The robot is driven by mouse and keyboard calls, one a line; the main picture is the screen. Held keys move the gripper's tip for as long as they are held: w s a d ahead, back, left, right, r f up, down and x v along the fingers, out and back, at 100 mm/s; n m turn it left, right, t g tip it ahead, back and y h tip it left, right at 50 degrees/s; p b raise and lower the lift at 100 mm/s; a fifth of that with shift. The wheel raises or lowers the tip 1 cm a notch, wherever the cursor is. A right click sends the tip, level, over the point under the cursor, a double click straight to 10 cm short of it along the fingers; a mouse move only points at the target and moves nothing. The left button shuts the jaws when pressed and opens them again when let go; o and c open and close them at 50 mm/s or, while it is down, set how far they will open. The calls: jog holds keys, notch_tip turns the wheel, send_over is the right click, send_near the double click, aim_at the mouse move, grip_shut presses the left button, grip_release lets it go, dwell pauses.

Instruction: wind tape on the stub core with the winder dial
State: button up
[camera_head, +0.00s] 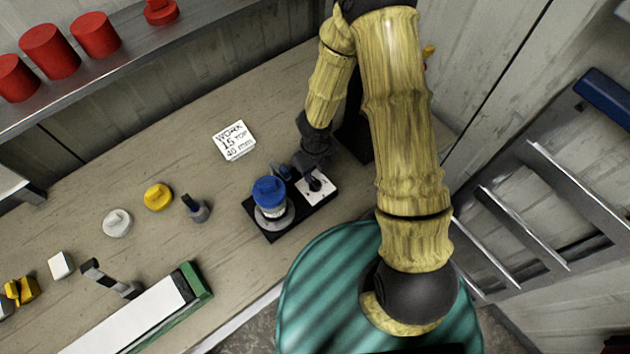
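The winder's black base (262,226) stands on the bench near its front edge. On its left part a short core with a white band (270,207) and a blue top (269,189) sits upright on a grey round flange. On its right part is a white dial plate (326,190) with a dark knob (314,184). My gripper (312,170) points down at the dial, just above or at the knob. The gripper's dark body hides its fingertips, so I cannot tell whether it touches the knob or is open or shut.
A card (234,141) reading "WORK 15 TOP 40 mm" lies behind the winder. A yellow knobbed disc (158,197), a white one (117,222) and a grey peg (197,210) stand left. Red cylinders (50,51) line the shelf. A green-ended white gauge (140,310) lies front left.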

aim_at(315, 181)
notch_tip(315, 181, down, 5)
jog(key=b, duration=0.2)
jog(key=shift+f+b, duration=0.2)
jog(key=shift+b, duration=0.2)
grip_shut()
